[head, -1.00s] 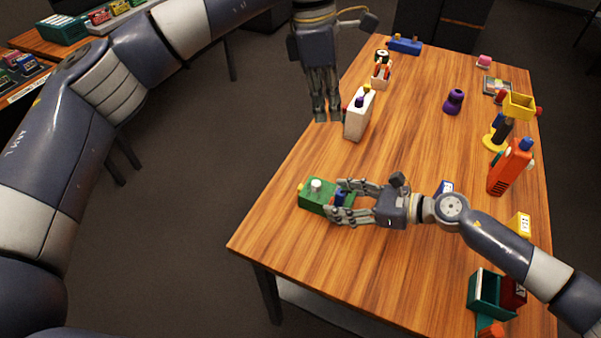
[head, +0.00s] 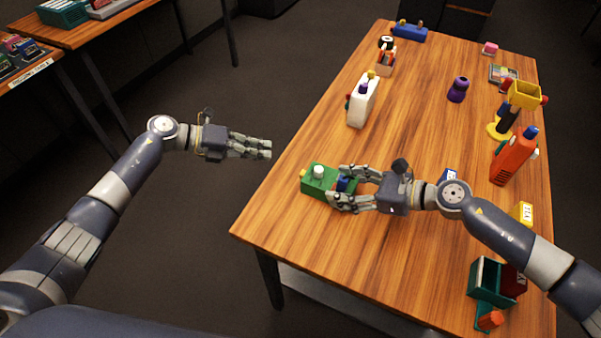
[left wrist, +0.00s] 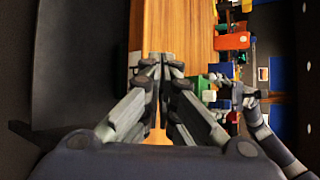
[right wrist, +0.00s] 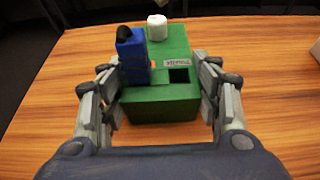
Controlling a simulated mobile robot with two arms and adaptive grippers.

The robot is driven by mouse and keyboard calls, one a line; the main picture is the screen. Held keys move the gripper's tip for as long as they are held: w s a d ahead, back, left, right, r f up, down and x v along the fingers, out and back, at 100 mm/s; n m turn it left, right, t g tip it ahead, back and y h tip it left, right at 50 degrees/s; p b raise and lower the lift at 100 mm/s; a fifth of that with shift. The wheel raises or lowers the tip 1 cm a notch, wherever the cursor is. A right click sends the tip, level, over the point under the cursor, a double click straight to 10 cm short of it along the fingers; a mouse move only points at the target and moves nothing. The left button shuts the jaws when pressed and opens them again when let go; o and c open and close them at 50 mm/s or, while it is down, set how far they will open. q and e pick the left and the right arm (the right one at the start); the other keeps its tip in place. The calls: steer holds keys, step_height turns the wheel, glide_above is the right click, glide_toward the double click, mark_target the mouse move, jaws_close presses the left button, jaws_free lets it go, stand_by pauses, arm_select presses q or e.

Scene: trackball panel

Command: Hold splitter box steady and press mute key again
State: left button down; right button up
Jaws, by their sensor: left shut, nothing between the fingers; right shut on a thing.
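The green box (head: 316,178), which I take as the splitter box, sits at the table's near-left edge. It has a white round knob (head: 319,171), a yellow piece on its left end and a blue block (right wrist: 132,55) on top. A small label beside a dark square opening is too small to read surely. My right gripper (head: 345,188) is shut on the green box, one finger group along each side in the right wrist view (right wrist: 162,88). My left gripper (head: 267,149) is shut and empty, off the table's left edge, up and left of the box. I cannot tell which part is the mute key.
A white block with coloured knobs (head: 362,102) stands behind the box. An orange block (head: 511,162), a purple piece (head: 458,90) and a teal bin (head: 487,282) stand on the wooden table (head: 330,245). Bare tabletop lies in front of the box.

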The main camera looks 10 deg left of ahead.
mark_target(285, 173)
arm_select(q)
steer(key=shift+s+a+f+n+t, duration=0.1)
steer(key=shift+a+f+n+t, duration=0.2)
steer(key=shift+a+f+n, duration=0.45)
steer(key=shift+r+m, duration=0.1)
steer(key=shift+m, duration=0.25)
steer(key=shift+s+d, duration=0.45)
steer(key=shift+d, duration=0.9)
steer(key=shift+s+d, duration=0.45)
steer(key=shift+d, duration=0.95)
steer(key=shift+s+d, duration=0.45)
steer(key=shift+d, duration=0.9)
steer(key=shift+d, duration=0.1)
steer(key=shift+s+d, duration=0.15)
steer(key=shift+d, duration=0.15)
steer(key=shift+s+d, duration=0.2)
steer(key=shift+d, duration=0.3)
steer(key=shift+w+a, duration=0.3)
steer(key=shift+a, duration=0.6)
